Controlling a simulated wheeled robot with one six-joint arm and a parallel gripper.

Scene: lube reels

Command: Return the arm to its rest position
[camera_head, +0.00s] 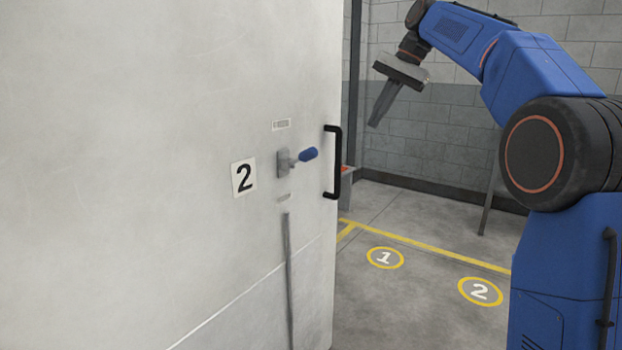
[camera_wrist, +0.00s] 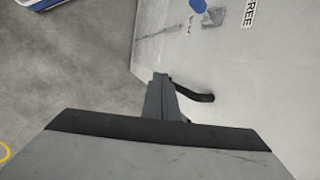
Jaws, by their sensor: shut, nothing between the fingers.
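My blue arm (camera_head: 536,75) reaches up and to the left from the right side of the head view, bent over at the top. My gripper (camera_head: 376,121) hangs from its end, fingers pointing down and slightly left, shut with nothing between them. It is in the air, above and to the right of the black door handle (camera_head: 337,162), apart from it in the head view. In the wrist view the shut fingers (camera_wrist: 158,80) overlap the near end of the handle (camera_wrist: 203,94) in the picture; the gap in depth is hard to tell there.
A large pale door panel (camera_head: 150,90) fills the left, with a number 2 plate (camera_head: 243,177) and a blue-knobbed latch (camera_head: 307,154). The wrist view shows a FREE label (camera_wrist: 248,12). Grey floor with yellow circles 1 (camera_head: 385,258) and 2 (camera_head: 480,291) is open below my gripper.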

